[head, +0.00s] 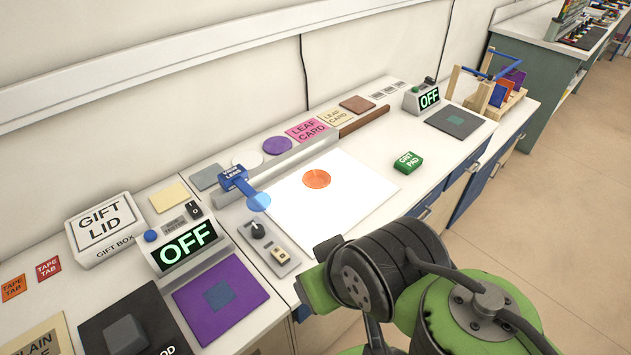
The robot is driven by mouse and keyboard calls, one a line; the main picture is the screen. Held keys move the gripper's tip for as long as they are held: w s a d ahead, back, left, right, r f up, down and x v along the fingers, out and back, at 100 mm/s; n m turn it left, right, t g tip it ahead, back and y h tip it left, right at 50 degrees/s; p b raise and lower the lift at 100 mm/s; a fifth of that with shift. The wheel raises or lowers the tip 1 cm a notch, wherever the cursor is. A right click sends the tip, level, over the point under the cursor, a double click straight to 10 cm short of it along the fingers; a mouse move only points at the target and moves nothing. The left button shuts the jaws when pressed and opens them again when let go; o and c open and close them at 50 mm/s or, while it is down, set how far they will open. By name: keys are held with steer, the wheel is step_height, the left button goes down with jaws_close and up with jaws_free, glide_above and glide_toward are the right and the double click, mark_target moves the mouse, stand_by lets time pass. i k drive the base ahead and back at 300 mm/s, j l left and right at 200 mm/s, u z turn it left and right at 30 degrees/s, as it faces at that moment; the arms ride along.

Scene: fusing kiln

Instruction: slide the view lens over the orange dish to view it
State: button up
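The orange dish (317,179) is a flat round piece lying on a white panel (350,205) in the middle of the bench. The view lens has a blue labelled block (232,178) at the left end of a pale grey rail (290,160). A blue arm runs from the block to a round, see-through blue lens disc (259,202). The disc is at the panel's left edge, left of and apart from the dish. My green and black arm fills the lower right; my gripper's fingers do not show.
A switch plate with a knob (258,231) sits just in front of the lens disc. Behind the rail lie a purple disc (277,146) and cards. A green grit pad (408,162) lies right of the panel. A gift lid box (103,229) stands left.

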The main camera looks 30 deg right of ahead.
mark_target(237, 176)
steer(key=l+u, duration=0.8)
steer(key=i+j, duration=0.05)
steer(key=j, duration=0.05)
